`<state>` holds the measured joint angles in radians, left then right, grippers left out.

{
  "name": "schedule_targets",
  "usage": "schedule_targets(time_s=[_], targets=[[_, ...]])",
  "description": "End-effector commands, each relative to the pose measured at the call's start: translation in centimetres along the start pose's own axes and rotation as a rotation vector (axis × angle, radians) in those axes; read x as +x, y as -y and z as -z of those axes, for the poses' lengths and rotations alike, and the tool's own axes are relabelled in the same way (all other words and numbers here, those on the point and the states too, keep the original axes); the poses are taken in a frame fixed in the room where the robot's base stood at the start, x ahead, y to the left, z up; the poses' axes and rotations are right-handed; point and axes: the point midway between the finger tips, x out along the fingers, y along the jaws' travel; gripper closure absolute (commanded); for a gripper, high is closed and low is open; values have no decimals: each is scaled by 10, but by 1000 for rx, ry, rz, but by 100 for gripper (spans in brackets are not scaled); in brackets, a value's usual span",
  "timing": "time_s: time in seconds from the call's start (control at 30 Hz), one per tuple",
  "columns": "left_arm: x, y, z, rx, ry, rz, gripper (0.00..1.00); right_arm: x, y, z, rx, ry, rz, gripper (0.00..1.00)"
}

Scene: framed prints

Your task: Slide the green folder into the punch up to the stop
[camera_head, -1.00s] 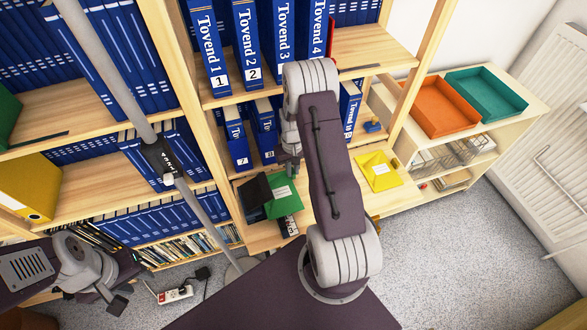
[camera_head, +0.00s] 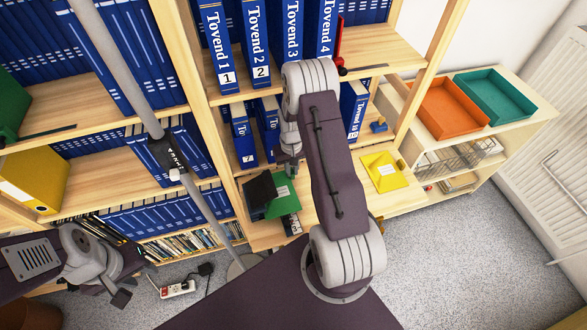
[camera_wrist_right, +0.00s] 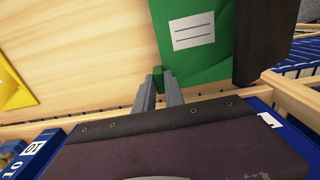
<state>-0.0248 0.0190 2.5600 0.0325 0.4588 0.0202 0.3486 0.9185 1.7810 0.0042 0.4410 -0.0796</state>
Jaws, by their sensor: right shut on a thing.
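The green folder (camera_head: 283,196), with a white label, lies on the lower shelf of the middle bookcase; it fills the upper middle of the right wrist view (camera_wrist_right: 186,45). The dark punch (camera_head: 259,190) stands at its left in the head view and covers part of the folder. It shows at the upper right of the wrist view (camera_wrist_right: 262,38). My right gripper (camera_wrist_right: 160,84) is shut on a green edge of the folder; in the head view it (camera_head: 288,170) is partly hidden by my arm. My left gripper (camera_head: 120,298) is low at the left, apart from everything, its jaws unclear.
A yellow folder (camera_head: 384,171) lies on the shelf to the right. Blue binders (camera_head: 243,134) stand above and behind the punch. An orange tray (camera_head: 448,108) and a teal tray (camera_head: 495,96) sit on a low cabinet. A dark labelled item (camera_head: 291,224) lies below the folder.

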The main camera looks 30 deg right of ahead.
Motion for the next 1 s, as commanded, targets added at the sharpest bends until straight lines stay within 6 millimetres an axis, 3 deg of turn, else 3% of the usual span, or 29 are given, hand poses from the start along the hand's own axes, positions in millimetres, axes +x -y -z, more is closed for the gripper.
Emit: schedule_targets(time_s=[0.57,0.6,0.7,1.0], targets=[[0,0,0,0,0,0,64,2,14,1,-1,0,0,100],[0,0,0,0,0,0,64,2,15,1,-1,0,0,84],[0,0,0,0,0,0,64,2,15,1,-1,0,0,61],[0,0,0,0,0,0,64,2,14,1,0,0,0,61]])
